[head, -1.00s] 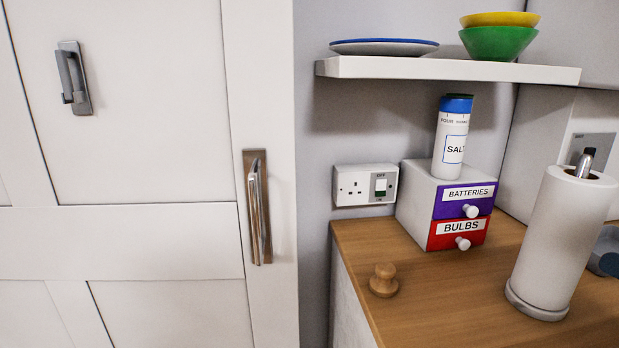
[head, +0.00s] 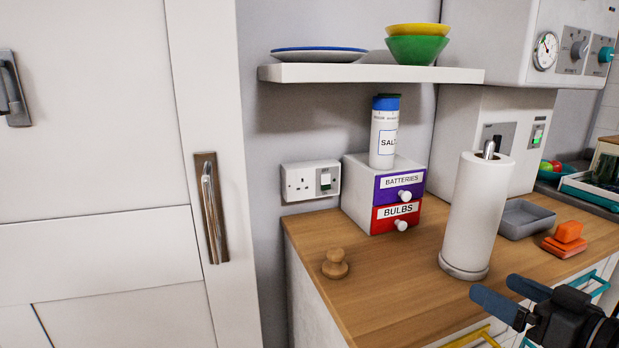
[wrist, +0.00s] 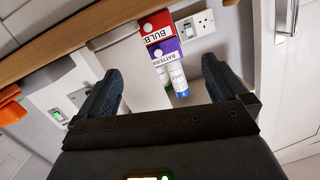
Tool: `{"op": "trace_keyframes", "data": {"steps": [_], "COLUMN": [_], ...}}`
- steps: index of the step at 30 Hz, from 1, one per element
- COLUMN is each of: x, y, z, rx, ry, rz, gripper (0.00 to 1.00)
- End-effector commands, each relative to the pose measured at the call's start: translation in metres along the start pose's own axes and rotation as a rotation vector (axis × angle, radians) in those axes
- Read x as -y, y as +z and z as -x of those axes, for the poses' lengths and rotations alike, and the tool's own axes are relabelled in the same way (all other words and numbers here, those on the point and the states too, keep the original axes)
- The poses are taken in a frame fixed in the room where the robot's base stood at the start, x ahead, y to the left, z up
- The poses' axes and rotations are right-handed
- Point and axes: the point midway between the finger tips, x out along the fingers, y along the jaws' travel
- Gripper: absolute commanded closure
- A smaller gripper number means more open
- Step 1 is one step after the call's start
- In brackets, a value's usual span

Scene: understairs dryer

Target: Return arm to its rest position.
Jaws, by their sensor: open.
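My gripper (head: 513,297) shows at the lower right of the head view, in front of the wooden counter (head: 385,292). Its two blue-grey fingers are apart with nothing between them. In the wrist view my gripper (wrist: 165,95) is also open and empty, its fingers spread left and right. Beyond them, upside down, are the drawer box and the salt container (wrist: 179,78).
On the counter stand a wooden knob (head: 335,264), a drawer box (head: 356,190) with a salt container (head: 384,135) on top, a paper towel roll (head: 475,215), a grey tray (head: 525,217) and orange blocks (head: 566,240). A shelf (head: 370,74) holds bowls and a plate. A white door (head: 100,150) is left.

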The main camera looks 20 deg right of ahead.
Motion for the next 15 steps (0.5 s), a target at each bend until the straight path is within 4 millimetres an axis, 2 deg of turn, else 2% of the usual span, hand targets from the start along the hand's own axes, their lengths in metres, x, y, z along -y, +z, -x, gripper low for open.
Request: {"op": "trace_keyframes", "data": {"steps": [1, 8, 12, 15], "x": [0.008, 0.044, 0.070, 0.090], "y": [0.018, 0.091, 0.127, 0.145], "z": [0.002, 0.026, 0.054, 0.080], "rx": [0.024, 0.110, 0.151, 0.171], "ry": [0.020, 0.159, 0.232, 0.269], "rz": [-0.023, -0.087, -0.089, -0.072], "gripper": [0.00, 0.00, 0.00, 0.00]}}
